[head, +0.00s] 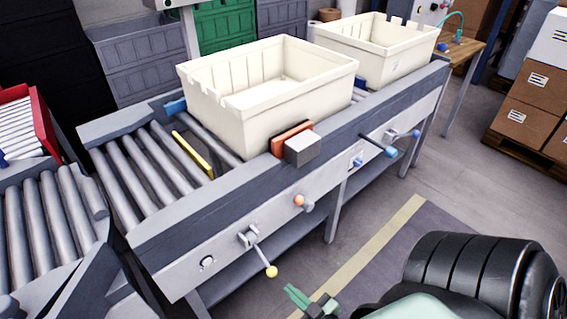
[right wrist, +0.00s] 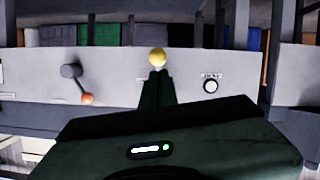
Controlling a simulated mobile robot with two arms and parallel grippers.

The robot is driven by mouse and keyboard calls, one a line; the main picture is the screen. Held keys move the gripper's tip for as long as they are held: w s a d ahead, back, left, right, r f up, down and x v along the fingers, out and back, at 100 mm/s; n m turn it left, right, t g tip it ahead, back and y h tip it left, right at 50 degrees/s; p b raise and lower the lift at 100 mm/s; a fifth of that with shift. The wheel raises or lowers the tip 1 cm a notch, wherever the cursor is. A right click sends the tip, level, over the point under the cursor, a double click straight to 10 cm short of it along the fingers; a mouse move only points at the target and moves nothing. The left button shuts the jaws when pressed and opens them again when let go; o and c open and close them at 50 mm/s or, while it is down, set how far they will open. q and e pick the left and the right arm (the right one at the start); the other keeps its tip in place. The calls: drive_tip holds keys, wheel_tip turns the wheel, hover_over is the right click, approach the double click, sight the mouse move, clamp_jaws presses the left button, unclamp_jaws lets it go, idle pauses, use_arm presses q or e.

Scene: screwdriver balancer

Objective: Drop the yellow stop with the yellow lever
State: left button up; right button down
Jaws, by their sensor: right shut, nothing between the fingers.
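The yellow stop (head: 192,155) is a yellow bar lying across the conveyor between rollers, just left of the nearer cream crate (head: 262,95). It seems to stand a little above the rollers. The yellow lever (head: 271,271) hangs from its pivot on the conveyor's front panel, slanting down and right to a yellow ball knob. My right gripper (head: 312,299) is shut and empty, to the right of and below the knob in the head view. In the right wrist view the yellow knob (right wrist: 157,57) appears just beyond the fingertips (right wrist: 157,76); contact cannot be told. My left gripper is out of view.
A round button (head: 207,263) is left of the yellow lever. A second cream crate (head: 378,50) stands farther along. Open floor lies before the panel.

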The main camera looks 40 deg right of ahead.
drive_tip(key=shift+v, duration=1.55)
drive_tip(key=s+a+f+g+p, duration=0.1)
drive_tip(key=s+a+f+g, duration=0.15)
drive_tip(key=f, duration=0.45)
drive_tip(key=s+a+f+g+y+p, duration=0.1)
drive_tip(key=s+f+g, duration=0.2)
drive_tip(key=f, duration=0.4)
drive_tip(key=s+a+f+g, duration=0.2)
drive_tip(key=s+f, duration=0.1)
drive_tip(key=f, duration=0.4)
drive_tip(key=s+d+f+g+p, duration=0.1)
drive_tip(key=s+f+g, duration=0.5)
drive_tip(key=s, duration=0.6)
drive_tip(key=shift+s+f+n, duration=0.3)
drive_tip(key=shift+s+f, duration=0.05)
drive_tip(key=shift+f, duration=0.45)
